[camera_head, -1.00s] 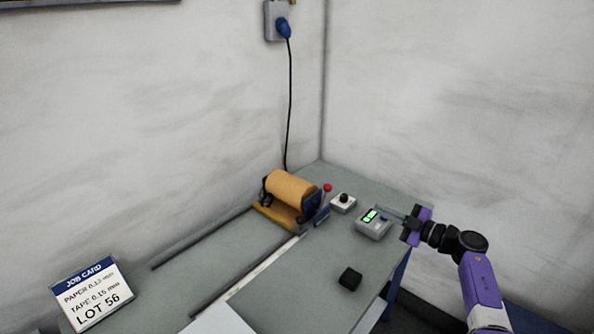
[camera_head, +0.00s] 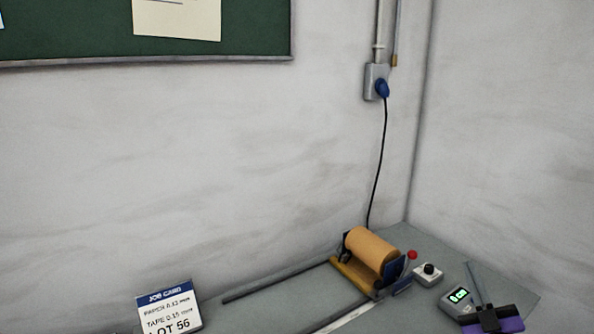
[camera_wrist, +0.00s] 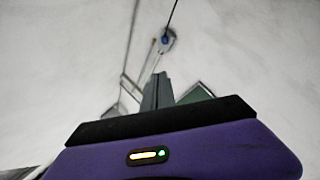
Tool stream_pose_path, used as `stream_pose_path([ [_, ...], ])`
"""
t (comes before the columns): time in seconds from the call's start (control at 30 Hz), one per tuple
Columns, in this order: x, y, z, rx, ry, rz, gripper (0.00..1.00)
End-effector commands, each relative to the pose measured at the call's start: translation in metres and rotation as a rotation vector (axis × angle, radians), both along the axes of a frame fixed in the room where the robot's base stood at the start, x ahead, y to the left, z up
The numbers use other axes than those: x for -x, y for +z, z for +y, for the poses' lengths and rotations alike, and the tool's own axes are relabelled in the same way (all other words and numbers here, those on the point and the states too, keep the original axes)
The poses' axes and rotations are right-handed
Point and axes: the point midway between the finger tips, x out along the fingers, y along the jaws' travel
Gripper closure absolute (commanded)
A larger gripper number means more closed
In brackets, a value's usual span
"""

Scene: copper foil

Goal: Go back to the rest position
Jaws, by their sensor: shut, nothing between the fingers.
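My gripper (camera_head: 477,285) is at the lower right of the head view, with its purple and black body cut by the bottom edge. Its thin grey fingers are together with nothing between them, and they overlap the right side of the grey meter (camera_head: 455,300) in the picture. I cannot tell the gap between them. In the wrist view my gripper (camera_wrist: 158,80) points at the wall, with the fingers close together. The rest of my arm is out of the head view.
A foil-coloured roll (camera_head: 371,253) on a stand, a button box (camera_head: 428,276) and a job card (camera_head: 168,309) are on the grey bench (camera_head: 415,312). A blue plug (camera_head: 382,88) is in the wall socket, its black cord hanging down. A green board (camera_head: 70,30) hangs upper left.

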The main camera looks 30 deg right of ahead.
Motion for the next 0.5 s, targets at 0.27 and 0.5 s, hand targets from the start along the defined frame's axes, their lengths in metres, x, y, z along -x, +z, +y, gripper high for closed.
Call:
stream_pose_path([
  [0.27, 0.027, -0.041, 0.123, -0.287, 0.022, -0.071, 1.00],
  [0.5, 0.071, -0.075, 0.216, -0.518, 0.089, -0.002, 1.00],
])
